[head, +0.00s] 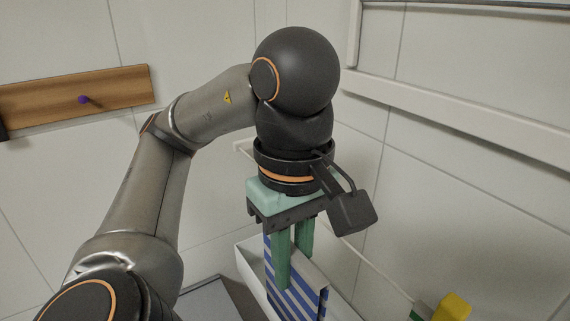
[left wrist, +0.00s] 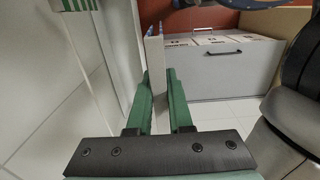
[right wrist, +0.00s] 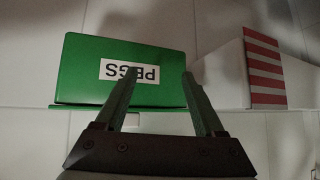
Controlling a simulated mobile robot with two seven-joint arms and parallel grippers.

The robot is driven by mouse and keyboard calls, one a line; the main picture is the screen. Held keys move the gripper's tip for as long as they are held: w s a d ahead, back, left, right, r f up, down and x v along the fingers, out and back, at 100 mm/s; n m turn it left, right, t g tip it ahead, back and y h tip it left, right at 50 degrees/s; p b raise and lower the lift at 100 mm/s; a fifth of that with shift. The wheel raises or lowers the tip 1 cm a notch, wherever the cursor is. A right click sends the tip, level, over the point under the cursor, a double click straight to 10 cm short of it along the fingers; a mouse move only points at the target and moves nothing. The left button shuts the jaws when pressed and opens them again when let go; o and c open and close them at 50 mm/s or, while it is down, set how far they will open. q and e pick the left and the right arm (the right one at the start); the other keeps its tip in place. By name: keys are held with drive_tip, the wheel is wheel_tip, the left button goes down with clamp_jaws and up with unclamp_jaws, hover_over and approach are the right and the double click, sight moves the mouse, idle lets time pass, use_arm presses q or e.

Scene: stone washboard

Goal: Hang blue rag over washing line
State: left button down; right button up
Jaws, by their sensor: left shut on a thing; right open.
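The blue rag (head: 313,299), with blue and white stripes, hangs upright from my left gripper (head: 293,265), whose green fingers point down. In the left wrist view, its pale edge (left wrist: 155,62) stands between the fingers, with a little blue at the far end. The washing line (head: 372,268) is a thin pale line running diagonally behind my left gripper toward the lower right. The rag appears left of the line; I cannot tell whether they touch. My right gripper (right wrist: 160,85) is open and empty before a green box marked PEGS (right wrist: 85,70).
A white-sided trough (head: 250,270) lies below the rag. A yellow block (head: 452,307) is at lower right. A wooden board with a purple peg (head: 84,99) is on the wall. A red-striped cloth (right wrist: 264,68) lies over a white block. A grey cabinet (left wrist: 225,75) stands beyond.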

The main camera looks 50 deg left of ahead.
use_arm(q)
drive_tip(key=shift+w+d, duration=0.2)
drive_tip(key=shift+w, duration=2.15)
drive_tip(key=shift+w+d, duration=0.15)
drive_tip(key=shift+w, duration=2.25)
drive_tip(key=shift+w+d, duration=0.2)
drive_tip(key=shift+w, duration=2.15)
drive_tip(key=shift+f+b, duration=0.75)
drive_tip(key=shift+f, duration=0.25)
wheel_tip(320, 180, down, 8)
drive_tip(key=b, duration=0.6)
drive_tip(key=shift+f+b, duration=0.2)
drive_tip(key=shift+b, duration=0.1)
drive_tip(key=c, duration=0.8)
unclamp_jaws()
